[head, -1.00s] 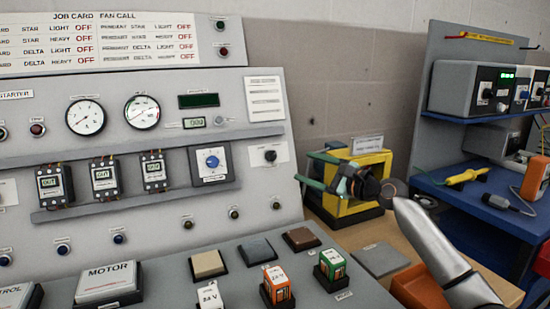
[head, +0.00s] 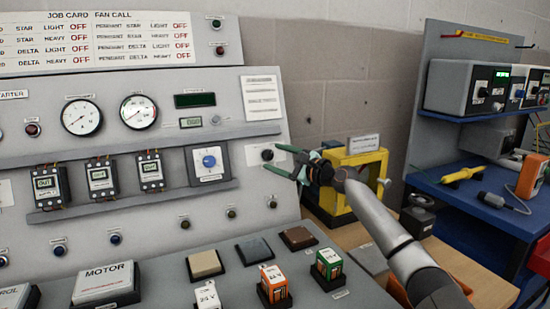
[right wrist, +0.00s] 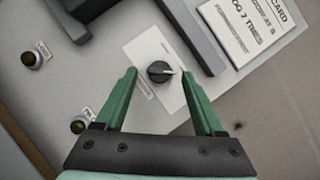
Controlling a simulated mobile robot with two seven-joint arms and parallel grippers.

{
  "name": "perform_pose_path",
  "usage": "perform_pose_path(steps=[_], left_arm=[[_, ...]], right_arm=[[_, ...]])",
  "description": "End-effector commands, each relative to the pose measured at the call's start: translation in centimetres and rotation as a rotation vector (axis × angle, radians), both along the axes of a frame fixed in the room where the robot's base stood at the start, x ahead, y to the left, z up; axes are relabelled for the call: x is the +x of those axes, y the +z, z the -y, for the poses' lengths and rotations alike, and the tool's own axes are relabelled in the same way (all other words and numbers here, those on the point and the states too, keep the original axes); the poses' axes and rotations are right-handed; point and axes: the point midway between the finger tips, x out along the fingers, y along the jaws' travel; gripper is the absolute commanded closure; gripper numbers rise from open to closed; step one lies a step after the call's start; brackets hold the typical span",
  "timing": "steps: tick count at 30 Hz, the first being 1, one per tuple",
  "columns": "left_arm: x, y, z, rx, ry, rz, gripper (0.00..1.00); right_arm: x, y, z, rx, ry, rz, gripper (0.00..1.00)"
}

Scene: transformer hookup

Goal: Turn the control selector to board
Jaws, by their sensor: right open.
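The control selector (head: 267,155) is a round black knob on a white plate at the right end of the grey panel. In the right wrist view the knob (right wrist: 159,72) shows a pale pointer mark towards the right of the picture. My right gripper (head: 273,157) is open, with its two green fingers reaching towards the knob from the right. In the right wrist view the knob lies between the open fingertips (right wrist: 157,73), with a gap on the left side; I cannot tell how far the tips are from the panel. My left gripper is not in view.
A blue-knobbed dial (head: 209,162) sits left of the selector, above a ledge (head: 130,203). A yellow frame (head: 362,172) stands behind my right arm. Buttons and coloured blocks (head: 273,281) cover the desk below. A blue bench (head: 480,205) stands at the right.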

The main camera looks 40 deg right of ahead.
Motion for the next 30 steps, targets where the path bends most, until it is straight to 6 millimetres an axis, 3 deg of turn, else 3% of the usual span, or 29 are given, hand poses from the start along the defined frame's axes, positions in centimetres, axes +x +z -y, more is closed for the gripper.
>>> perform_pose_path(steps=[15,30], left_arm=[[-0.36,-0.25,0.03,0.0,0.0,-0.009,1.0],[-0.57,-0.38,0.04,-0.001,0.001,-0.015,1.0]], right_arm=[[1.01,0.05,-0.16,-0.002,0.001,0.0,0.29],[0.99,0.05,-0.16,-0.001,0.001,0.0,0.85]])
